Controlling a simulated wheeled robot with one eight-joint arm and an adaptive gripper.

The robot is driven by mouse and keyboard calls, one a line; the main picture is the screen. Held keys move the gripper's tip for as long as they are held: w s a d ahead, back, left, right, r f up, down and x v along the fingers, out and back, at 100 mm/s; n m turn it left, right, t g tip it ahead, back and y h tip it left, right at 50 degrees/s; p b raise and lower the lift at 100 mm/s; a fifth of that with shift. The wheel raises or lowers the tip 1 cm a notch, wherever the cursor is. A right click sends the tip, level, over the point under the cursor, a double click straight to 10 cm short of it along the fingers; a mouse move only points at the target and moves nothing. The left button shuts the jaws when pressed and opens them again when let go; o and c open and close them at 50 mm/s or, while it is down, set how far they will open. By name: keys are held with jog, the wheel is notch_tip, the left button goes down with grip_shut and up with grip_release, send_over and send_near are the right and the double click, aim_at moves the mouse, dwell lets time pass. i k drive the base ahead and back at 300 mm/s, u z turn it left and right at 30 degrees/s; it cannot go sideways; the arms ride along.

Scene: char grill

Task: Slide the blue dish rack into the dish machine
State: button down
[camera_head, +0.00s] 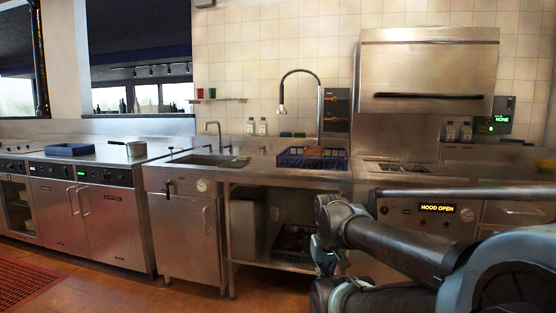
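The blue dish rack (312,163) sits on the steel counter just right of the sink, below the spring-necked tap. Something brown shows inside it. The dish machine's steel hood (428,70) is raised at the right, above its open wash bed (395,169). The display on the machine's front (437,208) reads HOOD OPEN. The rack stands left of the wash bed. My dark arm reaches in from the lower right and crosses in front of the machine.
A tall spray tap (283,95) rises behind the rack. The sink (208,160) lies to its left. An open shelf is below the rack. Floor at the lower left is clear beside a red mat (30,283).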

aim_at(287, 161)
jog(key=i, duration=1)
